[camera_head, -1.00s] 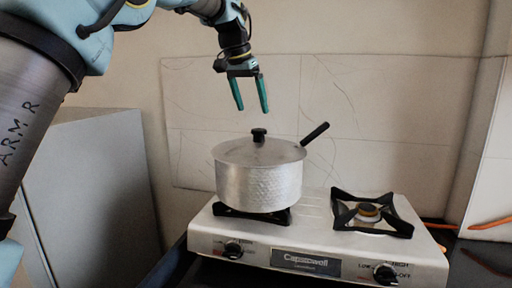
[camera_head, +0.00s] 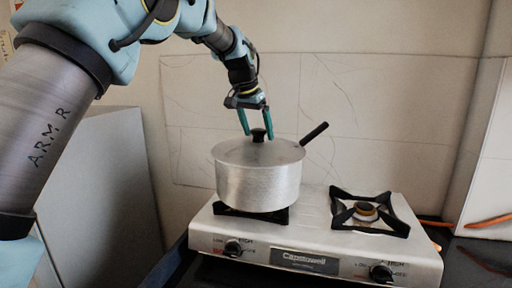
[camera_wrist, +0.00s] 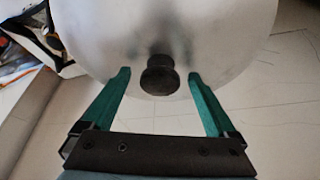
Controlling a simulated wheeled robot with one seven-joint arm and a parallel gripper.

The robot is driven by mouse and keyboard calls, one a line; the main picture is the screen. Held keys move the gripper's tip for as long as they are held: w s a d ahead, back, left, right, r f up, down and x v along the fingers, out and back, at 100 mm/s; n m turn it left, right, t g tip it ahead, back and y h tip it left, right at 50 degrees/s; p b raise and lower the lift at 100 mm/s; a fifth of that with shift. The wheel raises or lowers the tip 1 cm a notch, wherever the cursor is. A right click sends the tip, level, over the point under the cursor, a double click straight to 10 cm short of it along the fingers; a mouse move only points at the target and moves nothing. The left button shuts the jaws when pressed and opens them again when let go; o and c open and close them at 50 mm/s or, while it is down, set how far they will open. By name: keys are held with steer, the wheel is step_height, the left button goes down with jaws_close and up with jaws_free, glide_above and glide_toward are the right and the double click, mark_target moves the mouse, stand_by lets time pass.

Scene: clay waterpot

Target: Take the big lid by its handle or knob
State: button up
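The big lid (camera_head: 234,150) is a round metal lid lying on a hammered metal pot (camera_head: 258,187) with a dark side handle (camera_head: 314,134). Its black knob (camera_head: 259,136) stands up at the middle. My gripper (camera_head: 257,136) is just above the lid, with its green fingers pointing down and apart at the knob. In the wrist view the lid (camera_wrist: 100,45) fills the top, and the knob (camera_wrist: 159,78) shows between the open fingertips (camera_wrist: 158,76), with a gap on each side.
The pot stands on the left burner of a white two-burner stove (camera_head: 310,215). The right burner (camera_head: 367,212) is empty. A wall (camera_head: 400,100) is close behind, and a grey cabinet (camera_head: 95,180) stands at the left.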

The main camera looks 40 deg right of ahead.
jaws_close()
stand_by(0.6)
